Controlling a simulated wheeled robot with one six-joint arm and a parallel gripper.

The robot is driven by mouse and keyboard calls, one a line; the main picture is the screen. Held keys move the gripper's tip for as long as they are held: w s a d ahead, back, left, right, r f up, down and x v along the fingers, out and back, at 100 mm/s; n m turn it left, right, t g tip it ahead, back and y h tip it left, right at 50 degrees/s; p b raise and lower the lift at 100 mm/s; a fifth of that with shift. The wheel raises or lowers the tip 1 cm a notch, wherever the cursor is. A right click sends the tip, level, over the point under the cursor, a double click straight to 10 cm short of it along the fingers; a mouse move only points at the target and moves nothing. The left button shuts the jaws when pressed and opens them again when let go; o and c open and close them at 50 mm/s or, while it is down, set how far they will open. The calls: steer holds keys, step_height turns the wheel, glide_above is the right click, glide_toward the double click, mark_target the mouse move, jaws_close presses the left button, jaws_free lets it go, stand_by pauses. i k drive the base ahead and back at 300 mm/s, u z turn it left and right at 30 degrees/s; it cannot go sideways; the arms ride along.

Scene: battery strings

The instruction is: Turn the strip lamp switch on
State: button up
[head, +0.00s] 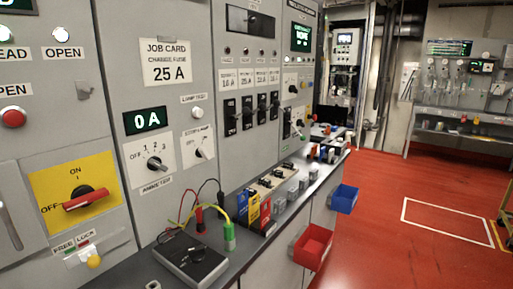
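The strip lamp switch (199,152) is a small dark rotary knob on a white plate on the grey cabinet front, in the middle left of the head view. Its small label sits at the top of the plate and is hard to read. The knob's exact setting is too small to tell. A white lamp test button (197,113) is just above it. The larger ammeter selector (155,163), marked OFF, 1, 2, 3, is to its left. My gripper is not in the view.
A yellow-plated red handle (85,199) is at the left. A bench (222,270) below the panel holds a dark meter (190,258) with leads and coloured blocks. Red (313,246) and blue (344,198) bins hang from its front. The red floor (400,190) at the right is clear.

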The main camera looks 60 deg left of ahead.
mark_target(200, 152)
steer(key=u, duration=0.25)
steer(key=i, duration=1.1)
steer(key=u, duration=1.2)
steer(key=i, duration=0.7)
steer(key=u, duration=0.6)
